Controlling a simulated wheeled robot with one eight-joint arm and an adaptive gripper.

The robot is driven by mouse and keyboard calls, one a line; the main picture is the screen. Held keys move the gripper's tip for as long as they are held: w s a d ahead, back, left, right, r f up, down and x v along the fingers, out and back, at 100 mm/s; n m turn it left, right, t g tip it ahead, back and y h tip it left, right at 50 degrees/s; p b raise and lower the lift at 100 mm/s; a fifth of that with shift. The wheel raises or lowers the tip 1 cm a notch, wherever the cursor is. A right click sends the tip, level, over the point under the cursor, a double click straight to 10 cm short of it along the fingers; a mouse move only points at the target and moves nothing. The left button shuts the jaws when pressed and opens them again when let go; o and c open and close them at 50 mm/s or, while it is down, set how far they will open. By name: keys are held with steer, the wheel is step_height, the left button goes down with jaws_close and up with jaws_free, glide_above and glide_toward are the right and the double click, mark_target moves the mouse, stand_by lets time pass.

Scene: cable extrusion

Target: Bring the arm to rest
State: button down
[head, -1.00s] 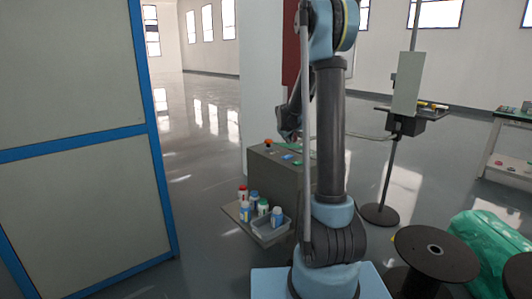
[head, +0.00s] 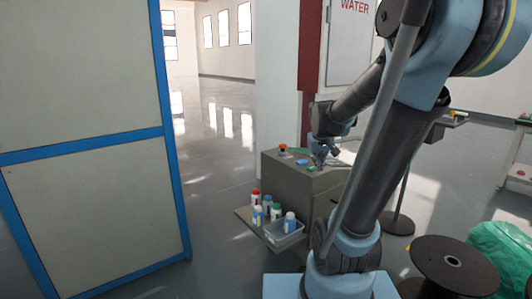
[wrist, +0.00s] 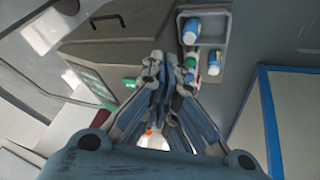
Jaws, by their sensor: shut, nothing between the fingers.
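My arm shows in the head view, leaning to the right, with its forearm reaching back down to the left. My gripper (wrist: 163,58) fills the middle of the wrist view. Its fingers are together, with nothing seen between them. In the head view my gripper (head: 320,160) is small and partly hidden, over or close to the top of the grey cabinet (head: 290,190). I cannot tell whether it touches the cabinet.
A shelf on the cabinet's side holds several bottles (head: 256,215) and a tray (head: 283,238). An orange-topped button (head: 283,148) and a green one (head: 312,169) are on the cabinet. A blue-framed panel (head: 90,130) stands left; a black spool (head: 453,265) stands right.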

steer(key=s+f+m+g, duration=0.1)
steer(key=s+f, duration=0.3)
steer(key=s, duration=0.7)
steer(key=s+a+f+m+g+y, duration=0.1)
steer(key=s+f, duration=0.4)
steer(key=s, duration=0.7)
steer(key=shift+s+a+g, duration=0.15)
steer(key=shift+a+g, duration=0.1)
steer(key=shift+g, duration=0.15)
